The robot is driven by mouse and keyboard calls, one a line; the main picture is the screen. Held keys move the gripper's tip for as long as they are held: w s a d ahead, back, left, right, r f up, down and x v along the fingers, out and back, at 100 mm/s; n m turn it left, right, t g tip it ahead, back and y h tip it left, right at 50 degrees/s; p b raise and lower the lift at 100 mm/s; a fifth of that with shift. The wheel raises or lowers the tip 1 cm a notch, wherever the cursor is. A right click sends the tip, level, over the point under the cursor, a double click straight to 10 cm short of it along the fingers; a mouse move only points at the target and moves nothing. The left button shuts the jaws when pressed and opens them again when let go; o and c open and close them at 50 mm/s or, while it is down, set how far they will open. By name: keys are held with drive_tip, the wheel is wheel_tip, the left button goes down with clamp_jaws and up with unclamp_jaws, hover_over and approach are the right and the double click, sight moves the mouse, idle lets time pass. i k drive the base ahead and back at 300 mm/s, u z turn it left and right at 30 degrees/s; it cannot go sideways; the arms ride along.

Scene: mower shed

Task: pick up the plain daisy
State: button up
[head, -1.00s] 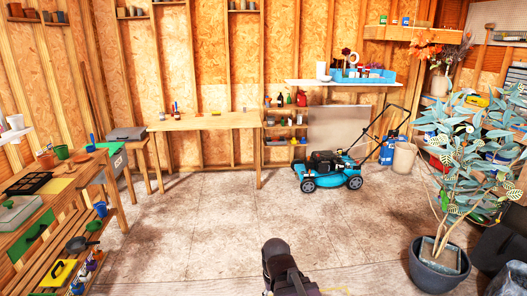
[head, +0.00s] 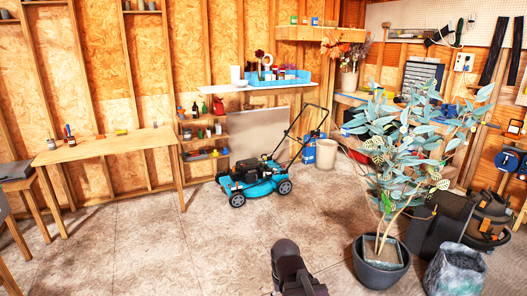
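I cannot make out a plain daisy for certain. A dark red flower (head: 259,56) stands on the white wall shelf (head: 222,87), beside a blue crate (head: 290,79). Orange dried flowers (head: 334,48) stand in a vase (head: 348,82) further right. All of these are small and far off across the room. A dark part of my own arm shows at the bottom middle. My gripper's fingers do not show.
A blue lawn mower (head: 252,180) stands on the floor below the shelf. A potted plant (head: 381,270) and a grey sack-like bin (head: 455,272) stand at the right. A wooden table (head: 105,146) is at the left. The floor between is clear.

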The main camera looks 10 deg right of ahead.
sight(403, 130)
drive_tip(key=z, duration=0.65)
drive_tip(key=i, duration=1)
drive_tip(key=z, duration=0.65)
